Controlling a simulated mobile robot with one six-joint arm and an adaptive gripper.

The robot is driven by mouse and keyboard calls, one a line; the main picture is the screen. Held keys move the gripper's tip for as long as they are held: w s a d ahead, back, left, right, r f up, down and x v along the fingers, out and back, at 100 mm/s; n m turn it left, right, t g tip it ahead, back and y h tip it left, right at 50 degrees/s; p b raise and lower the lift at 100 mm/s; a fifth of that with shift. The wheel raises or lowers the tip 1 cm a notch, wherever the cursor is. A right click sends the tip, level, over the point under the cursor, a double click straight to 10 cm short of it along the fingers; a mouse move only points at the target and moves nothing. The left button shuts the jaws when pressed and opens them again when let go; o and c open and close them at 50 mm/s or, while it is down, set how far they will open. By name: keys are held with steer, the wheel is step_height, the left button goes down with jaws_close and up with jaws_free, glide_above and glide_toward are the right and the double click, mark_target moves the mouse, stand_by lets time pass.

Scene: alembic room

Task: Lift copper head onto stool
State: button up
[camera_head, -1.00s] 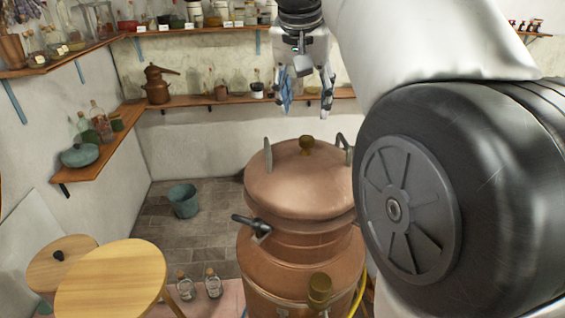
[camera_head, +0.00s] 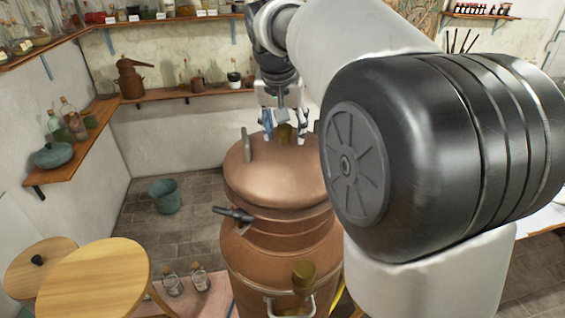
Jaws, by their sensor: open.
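The copper head (camera_head: 272,180) is a domed lid with a brass knob (camera_head: 284,135) on top and an upright grey handle at its left. It sits on the copper still body (camera_head: 262,262), which has a black-handled clamp (camera_head: 233,214) at its left side. My gripper (camera_head: 285,128) is open, pointing down, with its fingers to either side of the knob in the picture. I cannot tell whether they touch it. The head's right side is hidden behind my arm. A round wooden stool (camera_head: 95,280) stands at lower left, its top bare.
Another round wooden top (camera_head: 40,262) with a black knob lies behind the stool. A green bucket (camera_head: 165,196) is on the tiles behind. Wall shelves (camera_head: 75,140) hold bottles. Air above the stool is clear.

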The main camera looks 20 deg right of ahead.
steer(key=shift+s, duration=0.1)
jaws_close()
stand_by(0.6)
stand_by(0.4)
steer(key=shift+r, duration=0.2)
